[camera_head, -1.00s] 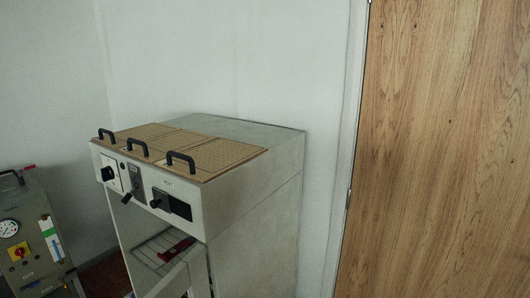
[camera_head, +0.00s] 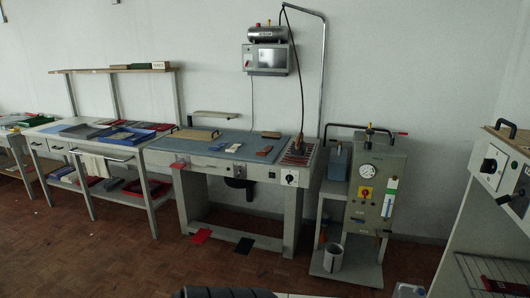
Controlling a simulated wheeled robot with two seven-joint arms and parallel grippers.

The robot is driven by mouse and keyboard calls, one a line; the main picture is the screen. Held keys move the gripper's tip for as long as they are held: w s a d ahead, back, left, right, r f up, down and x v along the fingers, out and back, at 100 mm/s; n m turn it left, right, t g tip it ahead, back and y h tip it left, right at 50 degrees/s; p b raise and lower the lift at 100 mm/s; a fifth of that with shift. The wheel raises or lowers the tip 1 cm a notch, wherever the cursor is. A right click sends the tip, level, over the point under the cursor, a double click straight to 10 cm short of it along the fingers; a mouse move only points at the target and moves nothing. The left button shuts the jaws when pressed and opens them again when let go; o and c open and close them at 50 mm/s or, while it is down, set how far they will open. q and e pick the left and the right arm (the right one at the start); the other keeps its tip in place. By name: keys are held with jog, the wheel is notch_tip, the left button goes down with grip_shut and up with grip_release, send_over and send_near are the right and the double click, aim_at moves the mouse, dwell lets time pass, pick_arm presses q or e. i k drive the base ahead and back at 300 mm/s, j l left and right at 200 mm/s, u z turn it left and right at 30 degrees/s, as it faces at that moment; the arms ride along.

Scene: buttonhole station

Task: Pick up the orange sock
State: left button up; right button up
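I cannot make out an orange sock in the head view. A red flat piece (camera_head: 201,236) lies on the floor by the left foot of the workbench, and a dark flat piece (camera_head: 244,247) lies to its right. Another small red piece (camera_head: 180,165) hangs at the bench's front edge. They are too small to identify. Neither of my grippers is in view.
A grey workbench (camera_head: 225,150) stands against the wall, with a table of trays (camera_head: 100,135) to its left. A gauge unit (camera_head: 376,190) stands on a low trolley to its right. A cabinet (camera_head: 490,220) fills the right edge. Brown floor (camera_head: 120,265) is open in front.

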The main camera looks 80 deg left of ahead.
aim_at(268, 148)
jog(key=u, duration=2.45)
jog(key=i+j, duration=0.2)
jog(key=j, duration=0.15)
jog(key=i+j, duration=0.2)
jog(key=j, duration=0.2)
jog(key=i+j+u, duration=0.1)
jog(key=i+j, duration=1.05)
jog(key=i+l, duration=0.3)
jog(key=i, duration=0.2)
jog(key=i+l, duration=0.3)
jog(key=i, duration=0.25)
jog(key=j+u, duration=0.05)
